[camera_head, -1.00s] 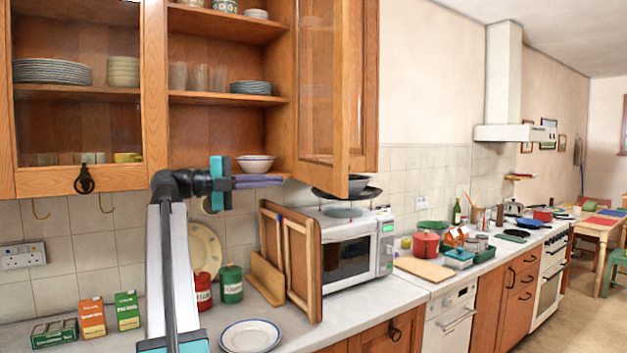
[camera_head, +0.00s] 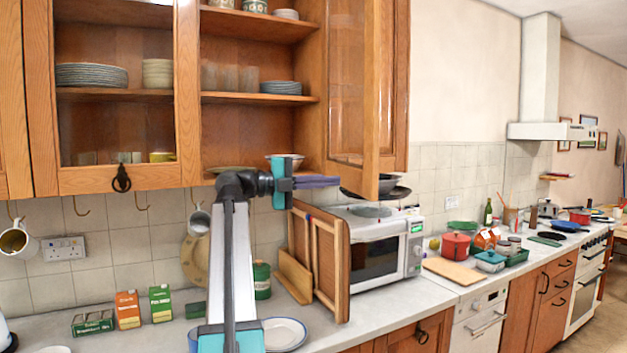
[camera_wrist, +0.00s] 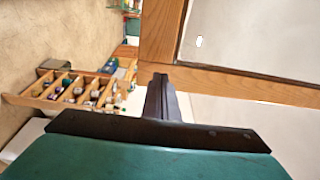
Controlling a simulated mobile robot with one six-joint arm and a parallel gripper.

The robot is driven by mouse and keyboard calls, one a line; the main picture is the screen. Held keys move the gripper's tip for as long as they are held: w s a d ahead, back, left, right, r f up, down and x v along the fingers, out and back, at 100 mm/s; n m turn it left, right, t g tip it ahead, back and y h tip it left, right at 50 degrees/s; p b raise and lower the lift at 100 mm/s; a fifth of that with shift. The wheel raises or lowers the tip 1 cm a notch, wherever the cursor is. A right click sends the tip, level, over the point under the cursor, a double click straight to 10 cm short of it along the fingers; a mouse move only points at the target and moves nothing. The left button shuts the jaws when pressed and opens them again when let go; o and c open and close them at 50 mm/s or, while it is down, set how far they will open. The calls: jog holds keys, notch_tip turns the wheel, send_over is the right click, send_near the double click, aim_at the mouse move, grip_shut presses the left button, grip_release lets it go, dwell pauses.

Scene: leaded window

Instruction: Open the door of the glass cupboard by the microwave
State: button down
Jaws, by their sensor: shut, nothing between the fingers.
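The glass cupboard stands above the counter by the microwave (camera_head: 367,245). Its right door (camera_head: 371,90), wooden framed with a glass pane, stands swung well open, and the shelves behind (camera_head: 262,99) show bowls, plates and glasses. The left glass door (camera_head: 115,90) is shut, with a black ring handle (camera_head: 121,178). My gripper (camera_head: 335,182) is shut and empty, pointing right at the cupboard's lower edge, left of the open door's bottom corner. In the wrist view the fingers (camera_wrist: 160,80) reach toward a wooden frame corner (camera_wrist: 157,66) with a pale pane; whether they touch it I cannot tell.
Wooden trays (camera_head: 320,262) lean beside the microwave, below my gripper. Dark pans (camera_head: 377,190) rest above the microwave. Tea boxes (camera_head: 127,309), a green canister (camera_head: 262,280) and a plate (camera_head: 284,334) stand on the counter. Mugs hang under the cupboard at left.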

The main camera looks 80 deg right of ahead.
aim_at(363, 180)
jog(key=shift+p+x, duration=0.85)
jog(key=shift+x, duration=2.45)
jog(key=shift+s+d, duration=0.1)
